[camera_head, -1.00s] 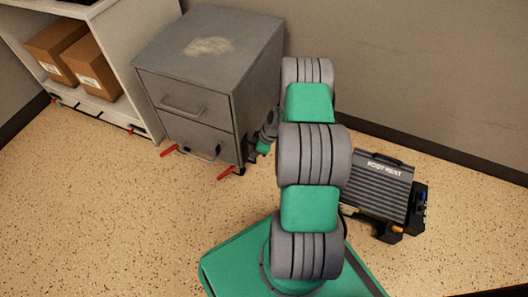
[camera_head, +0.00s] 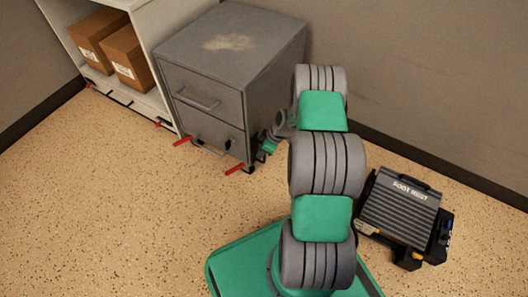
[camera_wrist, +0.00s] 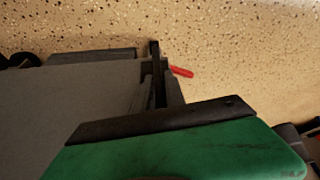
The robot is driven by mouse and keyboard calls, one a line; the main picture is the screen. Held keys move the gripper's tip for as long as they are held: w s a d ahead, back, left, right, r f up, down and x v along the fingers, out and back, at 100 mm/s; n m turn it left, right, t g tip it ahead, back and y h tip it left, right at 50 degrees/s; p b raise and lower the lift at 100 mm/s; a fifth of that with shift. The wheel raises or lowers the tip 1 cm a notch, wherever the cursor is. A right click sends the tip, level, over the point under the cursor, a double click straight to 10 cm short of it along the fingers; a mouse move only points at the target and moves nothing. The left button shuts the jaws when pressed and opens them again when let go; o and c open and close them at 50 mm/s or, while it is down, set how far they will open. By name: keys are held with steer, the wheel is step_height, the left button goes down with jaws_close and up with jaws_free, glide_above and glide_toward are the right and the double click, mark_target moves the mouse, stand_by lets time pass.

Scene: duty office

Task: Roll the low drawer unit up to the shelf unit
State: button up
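The low drawer unit (camera_head: 205,90) is a grey two-drawer cabinet with a worn patch on top and red levers (camera_head: 234,169) at its front feet. It stands upright beside the right end of the white shelf unit (camera_head: 165,40). Their sides are very close; I cannot tell whether they touch. My gripper (camera_head: 268,146) is low at the drawer unit's right side, near its front corner, partly hidden by my arm. In the wrist view the grey cabinet (camera_wrist: 65,105) fills the left, close to my gripper (camera_wrist: 158,85). Whether the fingers are open is unclear.
Two cardboard boxes (camera_head: 126,52) sit on the shelf unit's lower shelf. A black foot rest (camera_head: 400,212) lies on the floor at the right, near my base. The wall runs behind the cabinet. Speckled floor (camera_head: 100,200) is clear at the front left.

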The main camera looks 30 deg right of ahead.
steer(key=o, duration=0.3)
steer(key=shift+d, duration=0.1)
steer(key=shift+o, duration=0.2)
steer(key=shift+s+d, duration=0.1)
steer(key=shift+s, duration=0.05)
steer(key=p+v, duration=0.3)
steer(key=v, duration=0.4)
steer(key=shift+r, duration=0.3)
steer(key=shift+s+d+r, duration=0.1)
steer(key=shift+r, duration=0.05)
